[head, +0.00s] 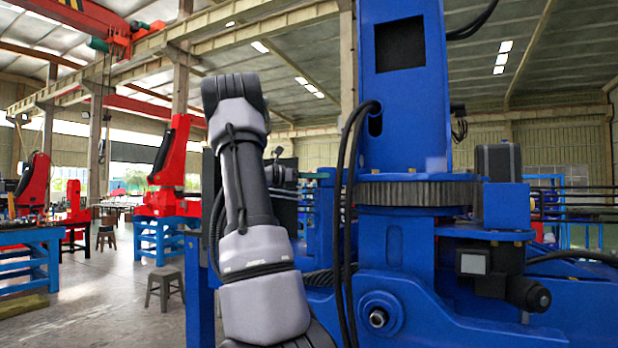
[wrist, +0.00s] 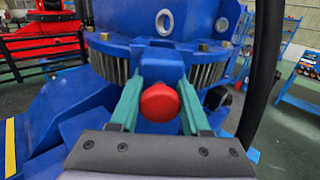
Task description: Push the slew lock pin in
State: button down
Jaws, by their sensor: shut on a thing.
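The slew lock pin shows its round red knob (wrist: 160,102) in the middle of the wrist view. My gripper (wrist: 160,96) has its two green fingers on either side of the knob and is shut on the pin. A blue block (wrist: 160,66) stands behind the knob, in front of the slew gear ring (wrist: 105,62). How deep the pin sits is hidden behind the knob. In the head view the slew gear ring (head: 415,192) shows at the base of the blue crane column (head: 404,90). The pin and my gripper are not visible there.
A black hose (wrist: 263,75) runs down close to the right of my gripper, and black hoses (head: 350,230) hang beside the column. A motor unit (head: 495,265) sits right of the ring. A grey stool (head: 164,286) stands on open floor at left.

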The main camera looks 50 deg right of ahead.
jog(key=shift+s+d, duration=0.1)
jog(key=shift+d, duration=0.05)
jog(key=shift+c, duration=2.1)
grip_release()
jog(key=shift+d, duration=0.1)
jog(key=v, duration=1)
jog(key=shift+a, duration=0.4)
